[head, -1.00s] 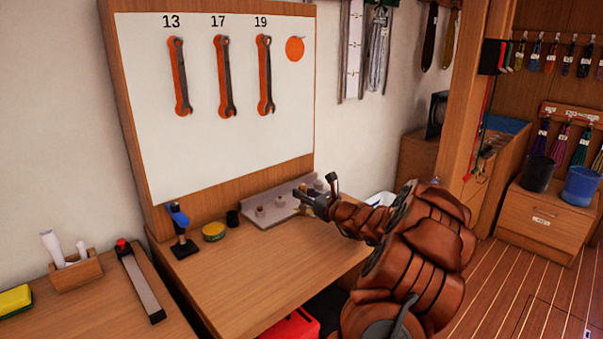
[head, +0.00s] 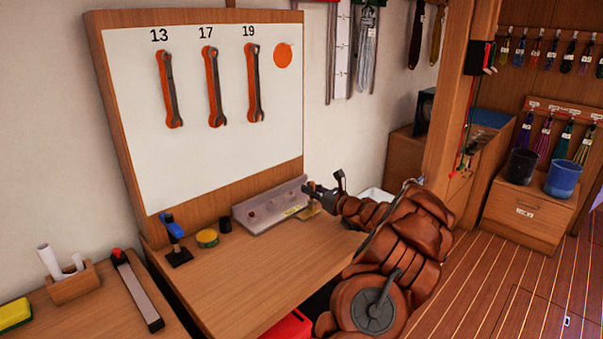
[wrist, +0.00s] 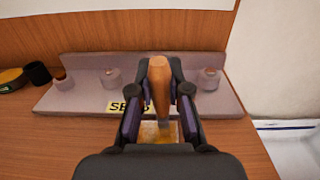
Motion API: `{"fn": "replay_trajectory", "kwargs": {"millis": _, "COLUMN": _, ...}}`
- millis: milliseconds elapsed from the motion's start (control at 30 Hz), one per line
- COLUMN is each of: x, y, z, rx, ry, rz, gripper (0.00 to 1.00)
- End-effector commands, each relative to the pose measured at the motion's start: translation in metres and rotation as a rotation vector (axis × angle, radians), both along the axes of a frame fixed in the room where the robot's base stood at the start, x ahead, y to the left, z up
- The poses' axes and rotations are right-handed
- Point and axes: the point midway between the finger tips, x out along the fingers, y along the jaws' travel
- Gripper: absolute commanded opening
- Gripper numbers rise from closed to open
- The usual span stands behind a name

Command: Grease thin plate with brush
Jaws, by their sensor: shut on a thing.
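My gripper (wrist: 159,92) is shut on an upright brush with a wooden handle (wrist: 159,78) in the wrist view. Below the handle a yellowish flat patch (wrist: 150,133) shows between the fingers; I cannot tell whether it is the thin plate or part of the brush. In the head view my gripper (head: 314,191) is at the right end of a grey metal fixture (head: 250,222), over the bench. The fixture also shows in the wrist view (wrist: 85,97), with several round knobs and a yellow label, partly hidden by my gripper.
On the wooden bench (head: 235,275) are a yellow round tin (head: 207,239), a dark cup (head: 225,225) and a blue-topped stand (head: 176,245). A wrench board (head: 205,160) stands behind. A white bin (wrist: 290,145) is to the right. The bench front is clear.

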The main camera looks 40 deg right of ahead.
Motion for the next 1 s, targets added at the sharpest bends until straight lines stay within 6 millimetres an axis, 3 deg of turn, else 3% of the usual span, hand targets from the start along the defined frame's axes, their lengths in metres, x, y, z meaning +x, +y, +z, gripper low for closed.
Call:
{"fn": "replay_trajectory", "kwargs": {"millis": 733, "x": 0.0, "y": 0.063, "z": -0.003, "rx": 0.001, "ry": -0.003, "rz": 0.003, "gripper": 0.0}}
{"fn": "replay_trajectory", "kwargs": {"millis": 1000, "x": 0.001, "y": 0.065, "z": 0.031, "rx": -0.003, "ry": -0.003, "rz": 0.006, "gripper": 0.0}}
